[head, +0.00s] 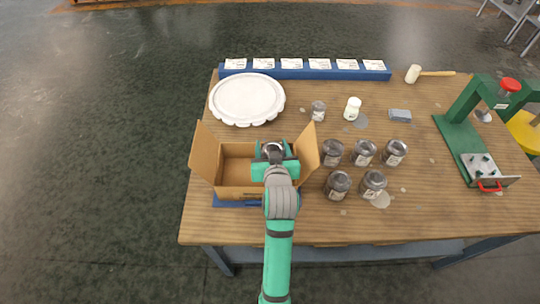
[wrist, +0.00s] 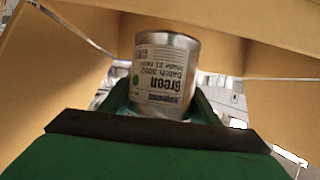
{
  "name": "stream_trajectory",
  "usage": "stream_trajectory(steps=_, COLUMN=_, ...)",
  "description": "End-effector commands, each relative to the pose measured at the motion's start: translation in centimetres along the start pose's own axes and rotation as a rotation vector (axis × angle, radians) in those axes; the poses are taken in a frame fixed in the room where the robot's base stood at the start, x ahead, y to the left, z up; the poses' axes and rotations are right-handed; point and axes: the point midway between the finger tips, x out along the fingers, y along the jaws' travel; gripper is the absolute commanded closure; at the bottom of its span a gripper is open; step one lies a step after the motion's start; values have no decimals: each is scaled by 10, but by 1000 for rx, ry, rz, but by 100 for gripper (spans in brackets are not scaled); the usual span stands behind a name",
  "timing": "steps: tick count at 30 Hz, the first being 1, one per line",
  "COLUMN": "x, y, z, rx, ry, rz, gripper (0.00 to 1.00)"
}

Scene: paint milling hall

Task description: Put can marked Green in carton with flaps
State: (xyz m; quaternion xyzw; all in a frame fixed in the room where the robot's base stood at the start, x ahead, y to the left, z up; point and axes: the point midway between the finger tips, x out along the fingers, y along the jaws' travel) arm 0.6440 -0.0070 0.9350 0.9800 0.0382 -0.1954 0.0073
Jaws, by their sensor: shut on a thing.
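The carton with flaps (head: 232,191) is brown and open at the top, at the left front of the table, with its side flaps spread outward. My gripper (head: 274,155) is over the right part of the carton, beside the right flap. In the wrist view it is shut on a silver can (wrist: 168,72) whose white label reads Green, upside down in this picture. Carton walls (wrist: 60,65) surround the can in that view. In the head view the can is mostly hidden by my gripper. I cannot tell whether its base touches the carton floor.
Several dark-lidded cans (head: 364,153) stand right of the carton. A round white lid-like plate (head: 247,99) lies behind it. A blue rack with cards (head: 305,73) lines the back edge.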

Motion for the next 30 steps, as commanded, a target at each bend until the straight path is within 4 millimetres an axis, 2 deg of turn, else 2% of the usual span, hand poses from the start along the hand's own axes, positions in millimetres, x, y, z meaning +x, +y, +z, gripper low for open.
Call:
stream_trajectory(steps=12, x=16, y=0, z=37, rx=0, ry=2, rz=0, gripper=81)
stream_trajectory(steps=30, x=19, y=0, z=45, rx=-1, ry=3, rz=-1, gripper=81)
